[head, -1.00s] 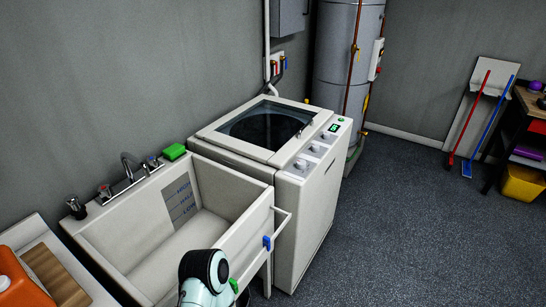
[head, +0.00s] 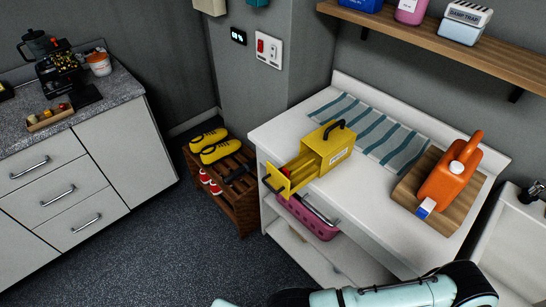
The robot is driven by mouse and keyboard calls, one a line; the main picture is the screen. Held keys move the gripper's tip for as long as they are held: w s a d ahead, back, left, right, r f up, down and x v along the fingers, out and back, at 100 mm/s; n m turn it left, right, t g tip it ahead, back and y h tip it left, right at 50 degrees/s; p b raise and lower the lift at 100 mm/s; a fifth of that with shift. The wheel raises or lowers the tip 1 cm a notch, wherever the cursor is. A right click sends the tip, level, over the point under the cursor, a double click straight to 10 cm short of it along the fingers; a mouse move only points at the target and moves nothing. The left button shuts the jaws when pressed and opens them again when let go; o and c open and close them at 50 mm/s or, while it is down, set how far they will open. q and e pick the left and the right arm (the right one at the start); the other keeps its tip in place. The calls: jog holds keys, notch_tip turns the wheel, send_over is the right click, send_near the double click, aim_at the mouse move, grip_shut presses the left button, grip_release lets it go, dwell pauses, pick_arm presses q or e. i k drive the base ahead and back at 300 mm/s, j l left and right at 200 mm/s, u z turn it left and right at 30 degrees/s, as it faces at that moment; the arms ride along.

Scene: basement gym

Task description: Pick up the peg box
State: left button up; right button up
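What lies inside is not clear. Part of my arm crosses the bottom edge of the head view, well below the box. Neither gripper shows.
An orange jug (head: 447,182) stands on a wooden board (head: 411,187) right of the box. A striped cloth (head: 372,130) lies behind. A pink basket (head: 308,217) sits beneath the counter. A shoe rack (head: 238,190) stands left. Dark floor (head: 180,255) in front is open.

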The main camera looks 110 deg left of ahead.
aim_at(332, 143)
jog(key=u, duration=3.35)
jog(key=z, duration=1.05)
jog(key=j+z, duration=0.25)
jog(key=j, duration=0.65)
jog(key=i, duration=0.05)
